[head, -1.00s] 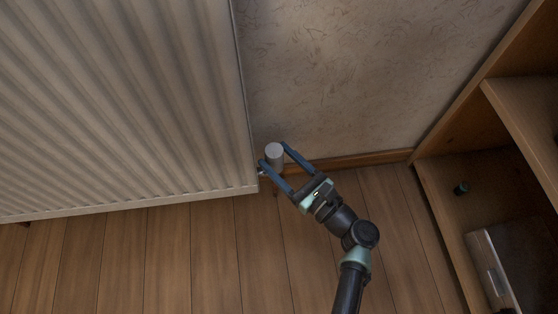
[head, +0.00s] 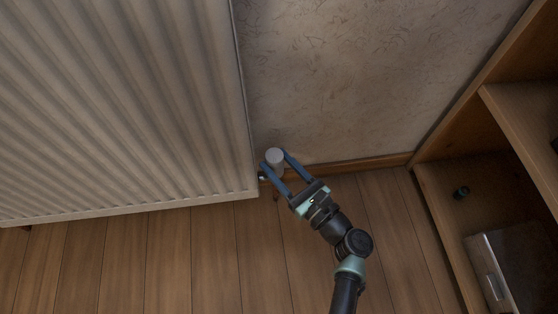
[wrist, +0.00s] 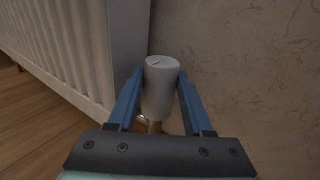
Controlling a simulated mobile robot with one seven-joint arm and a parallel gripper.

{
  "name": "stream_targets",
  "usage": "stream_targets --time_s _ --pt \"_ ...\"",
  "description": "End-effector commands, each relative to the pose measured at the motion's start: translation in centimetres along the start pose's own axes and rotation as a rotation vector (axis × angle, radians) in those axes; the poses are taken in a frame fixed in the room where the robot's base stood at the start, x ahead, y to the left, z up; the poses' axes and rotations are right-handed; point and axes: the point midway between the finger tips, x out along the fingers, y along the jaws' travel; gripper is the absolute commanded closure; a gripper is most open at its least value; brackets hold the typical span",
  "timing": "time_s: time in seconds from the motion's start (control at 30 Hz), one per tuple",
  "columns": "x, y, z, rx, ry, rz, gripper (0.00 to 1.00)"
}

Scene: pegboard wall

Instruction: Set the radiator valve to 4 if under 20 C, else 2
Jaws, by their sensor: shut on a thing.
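The radiator valve knob (head: 275,157) is a pale grey-white cylinder at the lower right corner of the radiator (head: 130,100). In the wrist view the knob (wrist: 161,92) stands upright between my two blue fingers, with a small dark mark on its top. My gripper (head: 273,164) is shut on the knob, one finger on each side. It also shows in the wrist view (wrist: 160,85). No scale numbers on the knob can be read. No thermometer or temperature reading is in view.
The textured wall (head: 350,80) is close behind the knob. The wooden floor (head: 170,260) is clear.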

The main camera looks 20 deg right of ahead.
Motion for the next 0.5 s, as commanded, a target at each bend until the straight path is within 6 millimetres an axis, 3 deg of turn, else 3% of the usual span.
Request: stream_targets --time_s 0.5 --pt "0.0 0.73 -0.3 0.003 0.009 -0.376 1.0"
